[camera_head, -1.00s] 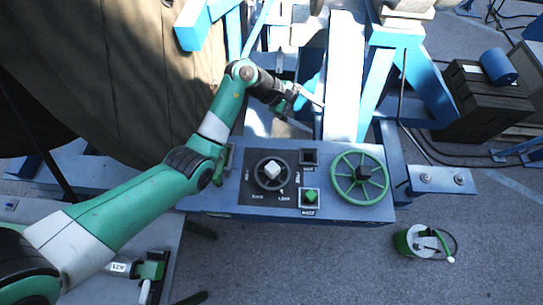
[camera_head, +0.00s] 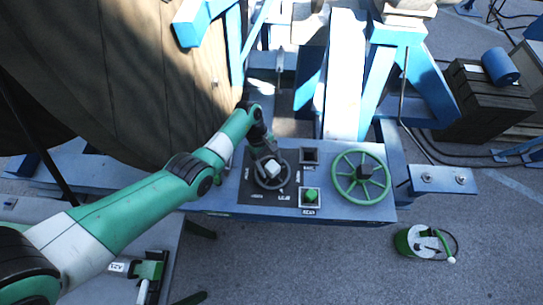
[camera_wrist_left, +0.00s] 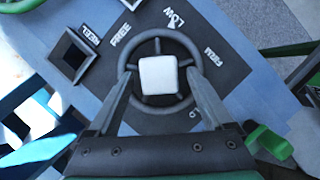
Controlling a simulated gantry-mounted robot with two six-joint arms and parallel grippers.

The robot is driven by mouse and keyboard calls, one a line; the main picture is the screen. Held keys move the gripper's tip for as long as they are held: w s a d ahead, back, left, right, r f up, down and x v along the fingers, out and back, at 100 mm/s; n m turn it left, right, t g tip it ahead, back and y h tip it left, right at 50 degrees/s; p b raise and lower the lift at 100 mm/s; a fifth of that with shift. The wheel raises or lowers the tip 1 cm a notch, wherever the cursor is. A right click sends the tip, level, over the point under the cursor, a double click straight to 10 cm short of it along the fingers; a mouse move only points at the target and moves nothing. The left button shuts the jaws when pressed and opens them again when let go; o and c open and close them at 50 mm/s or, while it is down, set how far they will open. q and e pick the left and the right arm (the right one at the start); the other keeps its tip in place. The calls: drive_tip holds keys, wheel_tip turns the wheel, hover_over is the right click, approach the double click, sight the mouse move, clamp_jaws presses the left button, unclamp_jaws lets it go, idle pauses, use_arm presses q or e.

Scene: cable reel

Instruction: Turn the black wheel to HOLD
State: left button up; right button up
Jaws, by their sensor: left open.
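The black wheel (camera_head: 258,181) sits on a dark panel of the blue control box, with a white square hub (camera_wrist_left: 158,75) at its middle. My left gripper (camera_head: 270,168) is over the wheel. In the left wrist view its two fingers (camera_wrist_left: 158,72) are apart, one on each side of the hub, over the rim. Whether they touch the wheel I cannot tell. Around the wheel I read FREE, LOW and FIRM in the left wrist view; I cannot make out HOLD. My right gripper is not in view.
A green spoked handwheel (camera_head: 340,182) stands right of the panel. A green button (camera_head: 310,196) and a dark square socket (camera_head: 310,157) lie between them. The big cable reel (camera_head: 110,80) fills the upper left.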

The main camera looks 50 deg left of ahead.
use_arm(q)
drive_tip(key=shift+x, duration=0.8)
drive_tip(key=shift+c, duration=0.2)
clamp_jaws()
